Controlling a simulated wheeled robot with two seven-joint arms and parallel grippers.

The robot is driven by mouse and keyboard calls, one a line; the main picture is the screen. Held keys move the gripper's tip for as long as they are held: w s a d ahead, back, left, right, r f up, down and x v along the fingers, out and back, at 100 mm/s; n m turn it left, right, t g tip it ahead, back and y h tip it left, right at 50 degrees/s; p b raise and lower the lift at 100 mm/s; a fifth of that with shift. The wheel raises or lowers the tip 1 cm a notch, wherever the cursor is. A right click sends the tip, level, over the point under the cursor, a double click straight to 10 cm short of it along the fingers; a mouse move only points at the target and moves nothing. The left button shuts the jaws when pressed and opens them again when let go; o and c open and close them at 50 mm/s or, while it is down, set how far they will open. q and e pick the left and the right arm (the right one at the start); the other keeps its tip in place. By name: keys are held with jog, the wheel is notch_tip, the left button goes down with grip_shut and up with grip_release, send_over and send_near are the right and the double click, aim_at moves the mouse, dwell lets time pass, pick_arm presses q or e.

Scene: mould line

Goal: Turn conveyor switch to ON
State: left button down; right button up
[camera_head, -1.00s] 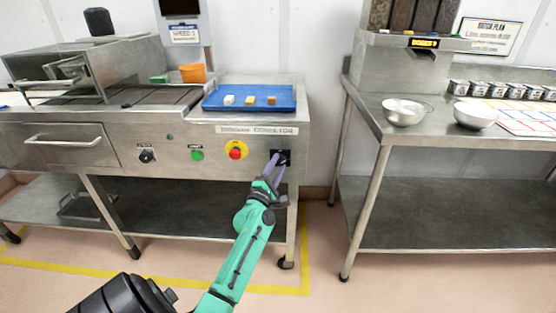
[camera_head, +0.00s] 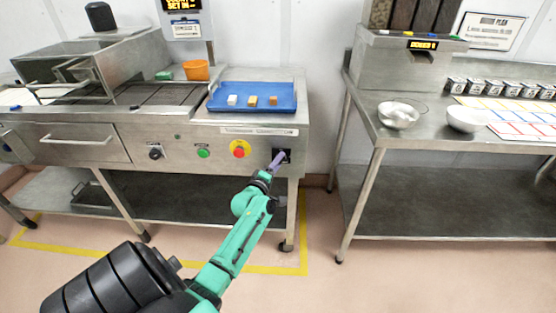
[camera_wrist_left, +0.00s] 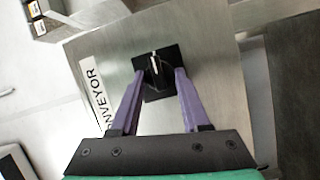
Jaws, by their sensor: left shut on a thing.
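The conveyor switch is a black knob on a square black plate on the steel front panel, seen in the left wrist view (camera_wrist_left: 156,68). Its plate also shows at the right end of the panel in the head view (camera_head: 286,154). My left gripper (camera_head: 279,158) is at the switch, its purple fingers on either side of the knob and shut on it. In the wrist view the plate looks tilted and a pale pointer line shows on the knob. The ON and OFF lettering cannot be read. My right gripper is not in view.
Left of the switch are a red button on yellow (camera_head: 239,149), a green button (camera_head: 203,152) and a black knob (camera_head: 155,152). A blue tray (camera_head: 252,97) with small blocks sits above. A steel table (camera_head: 450,140) with bowls stands right, across a gap.

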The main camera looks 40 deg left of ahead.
pick_arm(q)
jog(key=shift+f, duration=0.1)
dwell(0.3)
jog(key=shift+c, duration=1.9)
grip_release()
jog(key=v, duration=1.4)
jog(key=shift+s+p, duration=0.3)
jog(key=shift+p, duration=0.05)
jog(key=shift+d, duration=0.1)
